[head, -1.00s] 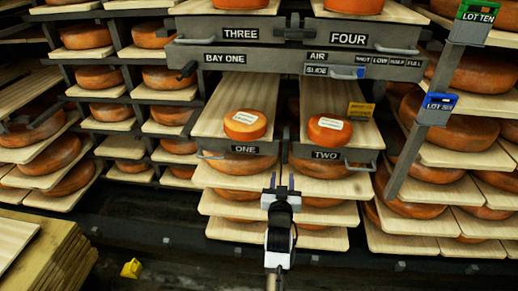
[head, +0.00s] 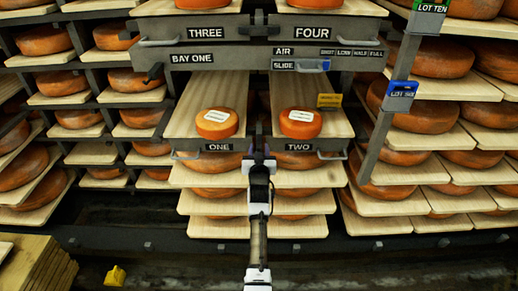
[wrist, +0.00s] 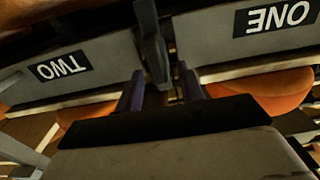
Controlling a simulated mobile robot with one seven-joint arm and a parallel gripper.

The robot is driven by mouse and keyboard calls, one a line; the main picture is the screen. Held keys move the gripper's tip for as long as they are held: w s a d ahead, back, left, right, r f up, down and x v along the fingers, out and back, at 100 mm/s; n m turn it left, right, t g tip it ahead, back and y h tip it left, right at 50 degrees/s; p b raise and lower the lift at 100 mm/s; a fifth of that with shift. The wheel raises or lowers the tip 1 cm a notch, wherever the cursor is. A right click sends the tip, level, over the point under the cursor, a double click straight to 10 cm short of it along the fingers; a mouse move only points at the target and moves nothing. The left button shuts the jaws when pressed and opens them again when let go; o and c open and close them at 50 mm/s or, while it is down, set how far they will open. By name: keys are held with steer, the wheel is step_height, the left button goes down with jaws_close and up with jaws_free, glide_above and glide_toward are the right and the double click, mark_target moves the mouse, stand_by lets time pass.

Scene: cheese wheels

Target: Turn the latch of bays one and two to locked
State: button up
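Bay one's board with its ONE plate (head: 218,147) and bay two's board with its TWO plate (head: 299,147) sit side by side, their grey fronts flush. A dark upright latch bar (wrist: 152,42) hangs in the gap between the two fronts in the wrist view, which sees the labels upside down. My gripper (wrist: 160,88) is open, its two fingers apart on either side of the bar's lower end. I cannot tell whether they touch it. In the head view my gripper (head: 260,158) covers the lower part of this gap, hiding most of the latch.
A cheese wheel rests on board one (head: 217,124) and another on board two (head: 301,124). A grey control bar (head: 225,58) with an air slide (head: 300,65) runs above. Shelves of cheese stand on both sides.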

steer(key=shift+w, duration=0.2)
jaws_close()
